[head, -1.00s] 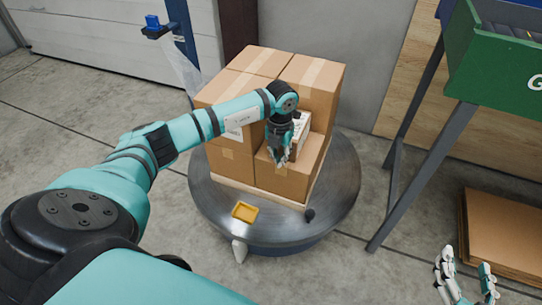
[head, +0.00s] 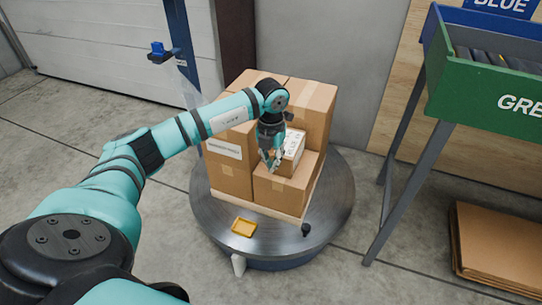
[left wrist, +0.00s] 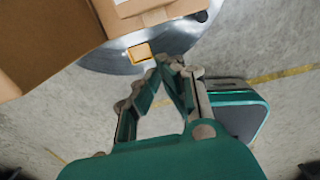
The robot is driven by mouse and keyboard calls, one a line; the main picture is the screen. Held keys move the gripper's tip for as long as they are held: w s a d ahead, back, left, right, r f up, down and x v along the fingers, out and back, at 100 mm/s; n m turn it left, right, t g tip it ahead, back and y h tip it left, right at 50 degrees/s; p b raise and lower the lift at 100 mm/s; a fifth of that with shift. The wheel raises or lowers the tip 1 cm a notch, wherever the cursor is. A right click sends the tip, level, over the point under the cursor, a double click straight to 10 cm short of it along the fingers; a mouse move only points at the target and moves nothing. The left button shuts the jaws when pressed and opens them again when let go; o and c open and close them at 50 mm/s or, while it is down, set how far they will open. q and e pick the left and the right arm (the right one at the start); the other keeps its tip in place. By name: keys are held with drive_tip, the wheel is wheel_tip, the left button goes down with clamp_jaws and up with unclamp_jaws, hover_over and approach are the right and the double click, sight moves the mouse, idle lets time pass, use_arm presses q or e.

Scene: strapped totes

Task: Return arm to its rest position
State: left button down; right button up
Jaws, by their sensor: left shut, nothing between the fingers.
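My left arm reaches in from the left in the head view. My left gripper (head: 271,163) points down in front of the stacked boxes, and its fingers are shut and empty. In the left wrist view the gripper (left wrist: 172,62) also shows shut, with the floor and turntable beyond. A small white box (head: 292,150) sits on a low front carton (head: 281,190), partly hidden behind the gripper. I cannot tell whether the gripper touches it. My right gripper does not show in either current view.
Brown cartons (head: 303,97) are stacked on a pallet on a round grey turntable (head: 334,205). A green bin (head: 490,100) on a dark-legged stand is at the right. Flat cardboard (head: 497,250) lies on the floor below.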

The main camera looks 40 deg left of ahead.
use_arm(q)
drive_tip(key=shift+r, duration=0.45)
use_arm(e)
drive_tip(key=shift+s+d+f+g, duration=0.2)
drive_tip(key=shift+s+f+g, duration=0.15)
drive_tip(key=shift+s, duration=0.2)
